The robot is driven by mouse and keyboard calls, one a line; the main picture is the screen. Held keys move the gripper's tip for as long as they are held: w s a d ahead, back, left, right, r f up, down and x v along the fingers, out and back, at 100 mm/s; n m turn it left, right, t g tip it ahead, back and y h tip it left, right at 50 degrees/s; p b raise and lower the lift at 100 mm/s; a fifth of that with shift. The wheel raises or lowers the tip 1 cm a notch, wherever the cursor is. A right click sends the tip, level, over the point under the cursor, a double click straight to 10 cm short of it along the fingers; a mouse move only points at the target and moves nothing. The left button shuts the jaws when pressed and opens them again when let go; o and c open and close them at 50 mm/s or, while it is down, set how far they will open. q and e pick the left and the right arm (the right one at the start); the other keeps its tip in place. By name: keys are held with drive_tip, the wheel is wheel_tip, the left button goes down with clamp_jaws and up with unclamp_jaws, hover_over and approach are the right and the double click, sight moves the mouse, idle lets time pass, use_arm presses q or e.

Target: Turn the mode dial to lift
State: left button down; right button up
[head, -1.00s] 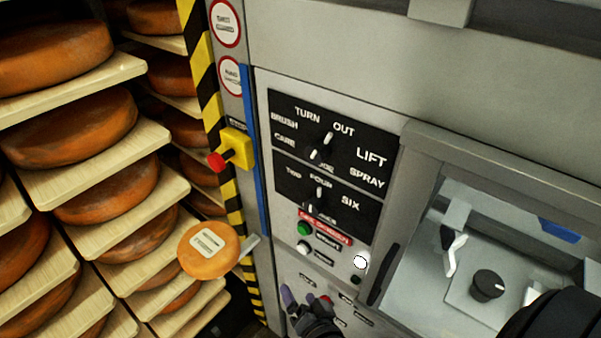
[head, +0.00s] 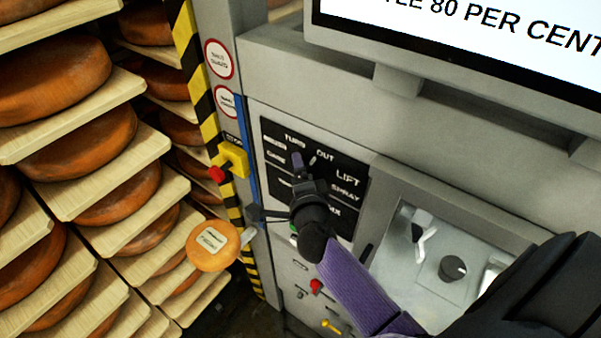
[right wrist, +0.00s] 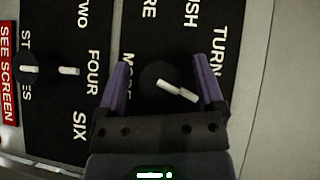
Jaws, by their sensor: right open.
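The mode dial (right wrist: 152,78) is a dark round knob with a white pointer on the black upper label panel (head: 272,128). In the right wrist view it sits between the two purple fingers of my right gripper (right wrist: 163,85), which is open with a gap on each side. The pointer is angled up and slightly right on the panel, past TURN towards OUT. The LIFT label (head: 347,177) is at the panel's right. In the head view my right gripper (head: 303,168) covers most of the dial. I cannot tell how deep the fingers reach around it. My left gripper is not in view.
A second dial (right wrist: 30,69) with FOUR and SIX labels is below. A yellow switch box (head: 234,157) with a red knob stands left of the panel. Shelves of cheese wheels (head: 60,75) fill the left. A screen (head: 470,40) is above; a recessed window is right.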

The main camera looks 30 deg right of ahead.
clamp_jaws()
drive_tip(key=shift+f+b, duration=0.1)
drive_tip(key=shift+b, duration=0.35)
drive_tip(key=m+t+h+b, duration=0.1)
drive_tip(key=m+t+b, duration=0.1)
drive_tip(key=b, duration=0.5)
drive_tip(key=m+t+h+b, duration=0.2)
drive_tip(key=m+b, duration=0.2)
drive_tip(key=b, duration=0.3)
drive_tip(key=shift+f+t+b, duration=0.15)
drive_tip(key=shift+t+b, duration=0.15)
drive_tip(key=shift+r+m+h+b, duration=0.25)
drive_tip(key=shift+m+h+b, duration=0.35)
drive_tip(key=shift+m+b, duration=0.3)
unclamp_jaws()
drive_tip(key=shift+r, duration=0.1)
